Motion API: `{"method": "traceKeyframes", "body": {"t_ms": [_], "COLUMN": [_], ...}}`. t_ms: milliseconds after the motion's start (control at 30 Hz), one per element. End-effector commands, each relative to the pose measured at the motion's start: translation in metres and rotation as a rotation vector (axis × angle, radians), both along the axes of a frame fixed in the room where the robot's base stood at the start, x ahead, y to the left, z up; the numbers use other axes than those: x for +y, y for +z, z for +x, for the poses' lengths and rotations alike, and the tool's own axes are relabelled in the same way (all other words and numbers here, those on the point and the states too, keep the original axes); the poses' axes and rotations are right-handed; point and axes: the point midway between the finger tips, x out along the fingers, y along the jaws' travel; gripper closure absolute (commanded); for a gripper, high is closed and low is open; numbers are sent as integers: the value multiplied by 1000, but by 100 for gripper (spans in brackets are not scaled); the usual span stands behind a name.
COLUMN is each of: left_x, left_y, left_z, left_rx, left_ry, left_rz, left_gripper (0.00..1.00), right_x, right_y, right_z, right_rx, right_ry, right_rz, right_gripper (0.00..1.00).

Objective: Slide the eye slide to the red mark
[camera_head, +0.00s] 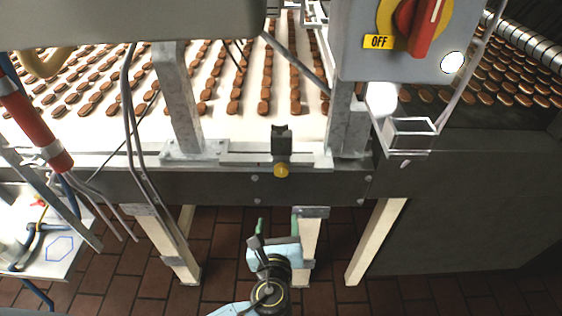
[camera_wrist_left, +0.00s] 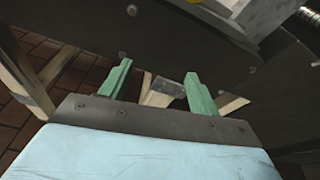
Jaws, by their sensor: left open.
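The eye slide (camera_head: 281,142) looks like a dark upright block with a yellow knob (camera_head: 281,170) at its front. It sits on a pale rail (camera_head: 240,152) along the conveyor's front edge, between two grey posts. I cannot make out a red mark on the rail. My left gripper (camera_head: 276,224) is open and empty, below and in front of the knob, its green fingers pointing at the conveyor's dark side beam. In the left wrist view the open fingers (camera_wrist_left: 158,82) have nothing between them. My right gripper is not seen.
The dark beam (camera_head: 225,187) runs across with pale legs below. A grey switch box (camera_head: 360,40) with a red handle hangs above right. A clear box (camera_head: 410,133) stands right of the right post (camera_head: 348,125). Cables hang at the left. Brown biscuits fill the belt.

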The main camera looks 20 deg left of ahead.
Motion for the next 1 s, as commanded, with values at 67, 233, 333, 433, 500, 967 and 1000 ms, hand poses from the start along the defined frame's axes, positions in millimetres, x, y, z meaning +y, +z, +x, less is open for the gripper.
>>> {"method": "traceKeyframes", "body": {"t_ms": [67,233,333,433,500,967,1000], "left_x": [-6,-9,-7,-2,2,24,25], "left_y": [44,87,91,91,91,89,89], "left_z": [1,0,7,23,36,116,119], "left_rx": [-90,-173,-181,-181,-181,-178,-178], "left_ry": [-7,8,10,10,10,9,9], "left_rz": [116,237,251,251,250,247,246], "left_gripper": [38,38,38,38,38,38,38], "right_x": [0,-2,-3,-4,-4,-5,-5], "right_y": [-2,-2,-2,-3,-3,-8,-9], "right_z": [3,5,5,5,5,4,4], "right_rx": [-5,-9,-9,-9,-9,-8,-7], "right_ry": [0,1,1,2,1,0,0], "right_rz": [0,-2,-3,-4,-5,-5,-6], "right_gripper": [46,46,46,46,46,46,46]}}
